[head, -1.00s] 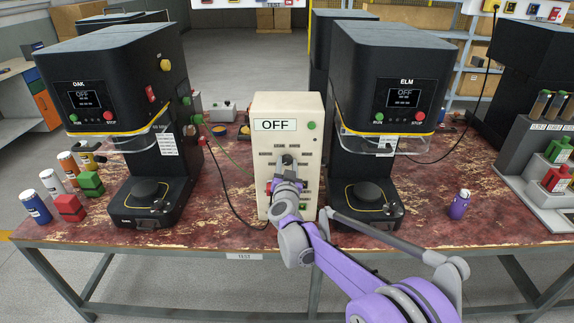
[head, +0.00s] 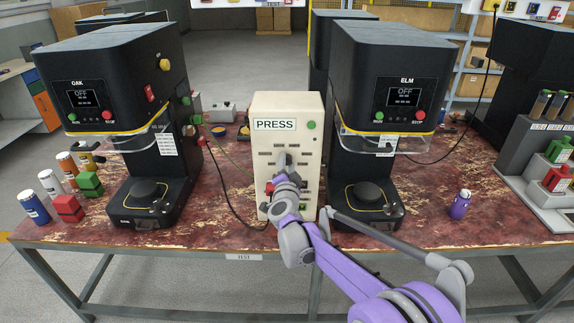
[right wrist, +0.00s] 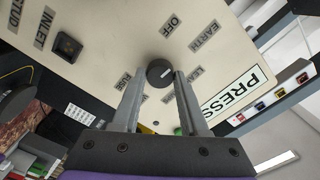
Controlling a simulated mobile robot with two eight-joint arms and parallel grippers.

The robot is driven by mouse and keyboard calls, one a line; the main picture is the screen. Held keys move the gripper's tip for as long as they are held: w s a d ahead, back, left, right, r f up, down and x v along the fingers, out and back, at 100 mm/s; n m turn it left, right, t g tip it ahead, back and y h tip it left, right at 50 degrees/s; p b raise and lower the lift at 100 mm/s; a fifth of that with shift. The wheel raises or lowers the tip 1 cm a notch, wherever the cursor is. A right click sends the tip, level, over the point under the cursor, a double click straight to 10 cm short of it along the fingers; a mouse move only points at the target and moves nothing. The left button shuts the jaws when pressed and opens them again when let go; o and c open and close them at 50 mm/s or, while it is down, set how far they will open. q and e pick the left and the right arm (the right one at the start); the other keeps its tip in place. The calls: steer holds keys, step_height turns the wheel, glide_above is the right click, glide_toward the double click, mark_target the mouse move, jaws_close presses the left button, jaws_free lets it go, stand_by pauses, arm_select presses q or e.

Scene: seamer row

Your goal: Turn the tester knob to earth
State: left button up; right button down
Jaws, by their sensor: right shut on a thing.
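The tester is an upright cream box (head: 267,178) between two black machines, and its display (head: 275,124) reads PRESS. In the right wrist view its black round knob (right wrist: 158,67) has a short white mark on its face. Labels around it include OFF (right wrist: 169,25) and EARTH (right wrist: 203,36). I cannot tell surely which label the mark points to. My right gripper (head: 286,158) is at the tester's front, its fingers shut on the knob, one on each side. My left gripper is out of view.
The OAK machine (head: 110,75) stands left of the tester and the ELM machine (head: 385,70) close on its right. A black cable (head: 225,188) runs over the table to the tester. A purple bottle (head: 460,205) stands at the right, with bare tabletop around it.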

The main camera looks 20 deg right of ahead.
steer(key=shift+m, duration=1)
steer(key=shift+c, duration=2.2)
jaws_free()
steer(key=shift+s, duration=0.1)
steer(key=v, duration=1)
steer(key=shift+s+a+b, duration=0.15)
steer(key=shift+s+b, duration=0.15)
steer(key=shift+b, duration=0.05)
